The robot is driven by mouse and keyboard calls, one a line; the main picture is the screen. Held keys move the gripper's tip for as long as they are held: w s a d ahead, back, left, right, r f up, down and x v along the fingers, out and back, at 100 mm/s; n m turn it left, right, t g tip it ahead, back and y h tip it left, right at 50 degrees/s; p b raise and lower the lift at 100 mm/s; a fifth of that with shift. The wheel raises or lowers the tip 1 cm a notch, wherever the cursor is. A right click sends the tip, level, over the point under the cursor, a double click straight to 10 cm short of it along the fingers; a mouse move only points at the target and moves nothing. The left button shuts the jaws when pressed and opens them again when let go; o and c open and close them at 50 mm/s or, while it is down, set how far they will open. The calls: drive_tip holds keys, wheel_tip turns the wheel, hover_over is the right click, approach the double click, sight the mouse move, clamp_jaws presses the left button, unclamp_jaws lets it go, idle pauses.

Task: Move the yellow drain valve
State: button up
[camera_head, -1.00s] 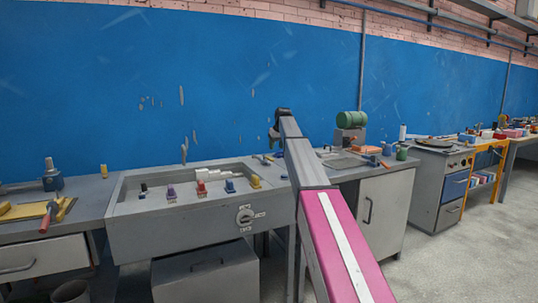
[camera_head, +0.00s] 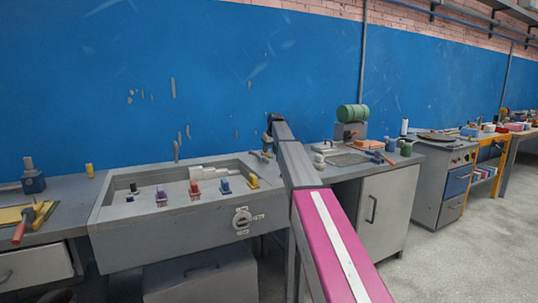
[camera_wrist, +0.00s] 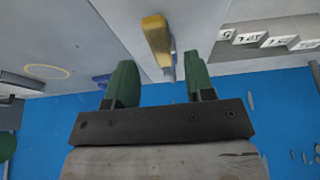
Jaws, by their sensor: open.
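In the wrist view the yellow valve (camera_wrist: 157,38) shows between and beyond my green fingertips. My gripper (camera_wrist: 155,85) is open and empty, with a clear gap to the valve. In the head view my gripper (camera_head: 267,146) hangs small and dark at the arm's end, above the trough's back right.
Blue (camera_head: 225,187), red (camera_head: 195,189), purple (camera_head: 161,196) and black (camera_head: 133,188) valves line the trough (camera_head: 110,240) to the left. A white stepped block (camera_head: 210,173) stands behind them. A round dial (camera_head: 242,218) is on the front. A workbench with a green drum (camera_head: 353,113) adjoins right.

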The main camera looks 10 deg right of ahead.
sight(269, 155)
drive_tip(key=shift+x, duration=1.55)
clamp_jaws()
